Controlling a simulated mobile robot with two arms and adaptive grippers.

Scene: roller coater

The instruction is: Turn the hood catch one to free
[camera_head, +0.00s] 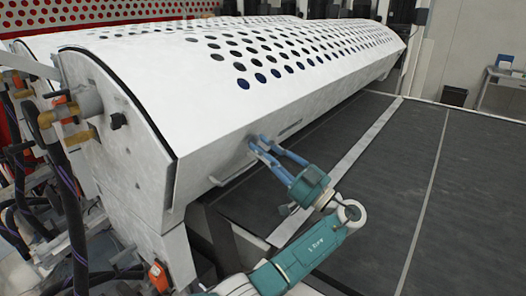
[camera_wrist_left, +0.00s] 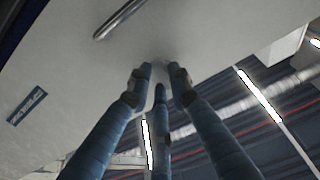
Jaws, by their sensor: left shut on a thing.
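The white perforated hood (camera_head: 215,125) of the roller coater fills the upper left of the head view. My left gripper (camera_head: 258,143) has its blue fingers against the hood's front lower face. In the left wrist view, the fingertips of the left gripper (camera_wrist_left: 160,82) close together at the hood face (camera_wrist_left: 75,85). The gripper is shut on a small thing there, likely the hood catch. The fingertips hide it, so its turn position cannot be told. My right gripper is not in view.
A bar handle (camera_wrist_left: 118,20) is on the hood face near the fingertips; it also shows in the head view (camera_head: 291,130). The dark conveyor bed (camera_head: 400,165) lies to the right, clear. Pipes and hoses (camera_head: 70,180) are at the left end.

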